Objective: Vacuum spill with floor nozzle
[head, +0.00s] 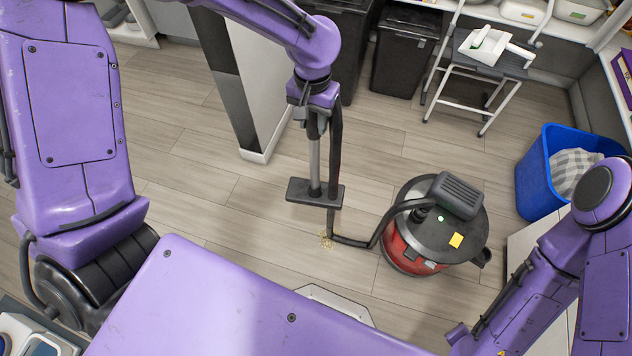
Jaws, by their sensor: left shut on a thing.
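My left gripper (314,118) is shut on the upper part of the vacuum's grey wand (315,165) and holds it roughly upright. At the wand's lower end is the dark, flat floor nozzle (302,191). A small yellowish spill (326,240) lies on the wood floor, just below the nozzle in the picture. I cannot tell whether the nozzle touches the floor. The red and black canister vacuum (410,250) stands right of the spill, and its dark hose (375,238) runs to the wand. My right arm is at the lower right; its gripper is out of view.
A white-sided partition (256,90) stands behind the wand. Black bins (404,50) and a step stool (487,62) with a white dustpan (492,45) are at the back. A blue bin (540,175) holding checked cloth stands at right. Floor left of the nozzle is clear.

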